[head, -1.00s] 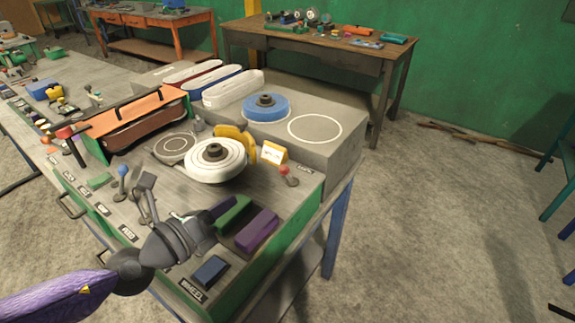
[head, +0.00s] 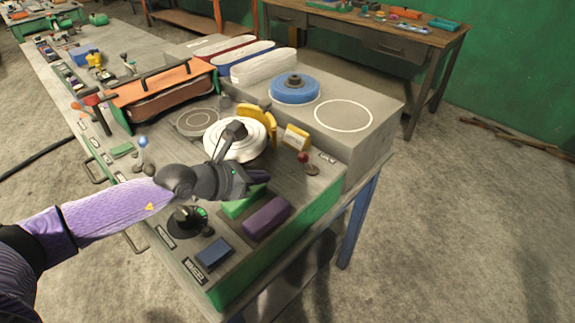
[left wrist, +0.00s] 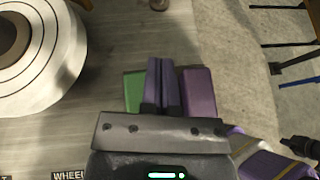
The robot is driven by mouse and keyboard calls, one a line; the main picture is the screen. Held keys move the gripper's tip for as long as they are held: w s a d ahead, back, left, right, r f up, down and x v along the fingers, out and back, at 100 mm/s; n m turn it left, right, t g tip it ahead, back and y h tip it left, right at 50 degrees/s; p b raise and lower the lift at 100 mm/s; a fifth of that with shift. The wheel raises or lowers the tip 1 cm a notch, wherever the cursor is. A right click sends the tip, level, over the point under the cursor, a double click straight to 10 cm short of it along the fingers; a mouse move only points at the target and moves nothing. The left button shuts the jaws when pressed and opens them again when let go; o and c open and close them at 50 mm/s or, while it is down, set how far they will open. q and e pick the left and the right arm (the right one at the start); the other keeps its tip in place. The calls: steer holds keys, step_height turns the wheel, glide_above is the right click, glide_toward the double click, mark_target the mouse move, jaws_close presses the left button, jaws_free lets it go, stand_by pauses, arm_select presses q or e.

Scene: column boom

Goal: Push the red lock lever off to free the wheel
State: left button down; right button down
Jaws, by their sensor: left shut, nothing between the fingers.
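The red-knobbed lock lever (head: 303,157) stands on the bench top at the right, near the LOCK label, its knob leaning slightly left of its base. In the left wrist view only a small part near its base seems to show at the top edge. The white wheel (head: 235,140) lies flat left of the lever, partly hidden by my wrist. My left gripper (head: 262,176) is shut and empty, apart from the lever on its near left side. In the left wrist view its fingers (left wrist: 162,82) lie over the green and purple blocks. My right gripper does not show.
The green block (head: 240,206), purple block (head: 267,216) and blue block (head: 214,253) sit at the near end. A yellow guard (head: 268,124) and yellow sign (head: 296,136) stand beside the wheel. A raised grey block with a blue wheel (head: 295,92) is behind.

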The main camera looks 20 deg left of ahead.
mark_target(307, 164)
arm_select(q)
steer(key=b+x, duration=0.1)
steer(key=x, duration=0.3)
steer(key=shift+w+d+r, duration=0.35)
steer(key=shift+w+d, duration=0.2)
steer(key=shift+w, duration=0.15)
steer(key=shift+w+d+r, duration=0.35)
steer(key=shift+w+d, duration=0.15)
steer(key=shift+w, duration=0.2)
steer(key=shift+r+p, duration=0.1)
steer(key=shift+p, duration=0.2)
